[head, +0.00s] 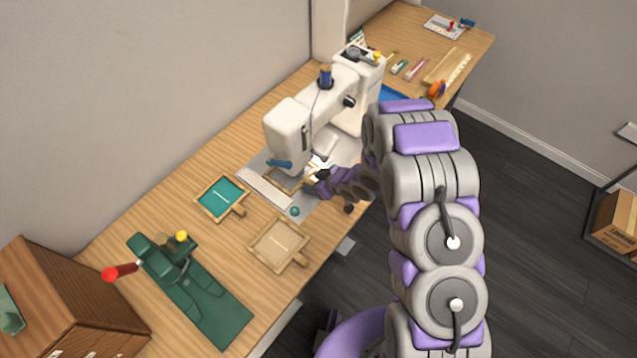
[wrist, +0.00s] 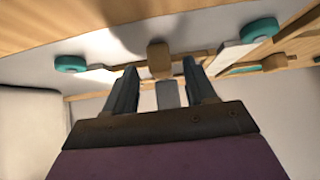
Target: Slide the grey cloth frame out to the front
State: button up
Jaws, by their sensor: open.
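A wooden frame (head: 284,181) lies under the head of the white sewing machine (head: 298,132), on its pale bed plate. It is partly hidden by the machine and my gripper, and its cloth colour is hard to make out. My gripper (head: 316,180) is at the right of this frame, low beneath the machine's arm. In the wrist view my gripper (wrist: 160,72) is open, its two fingers on either side of a tan wooden handle (wrist: 159,56). I cannot tell whether the fingers touch it.
A teal cloth frame (head: 220,197) and a beige cloth frame (head: 279,243) lie on the table to the left and in front. A small teal knob (head: 295,211) sits near the bed plate. A green stand (head: 190,285) and a wooden cabinet (head: 70,300) are at lower left.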

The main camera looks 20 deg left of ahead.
jog(key=shift+a, duration=0.15)
jog(key=shift+c, duration=0.4)
jog(key=shift+c, duration=0.7)
grip_shut()
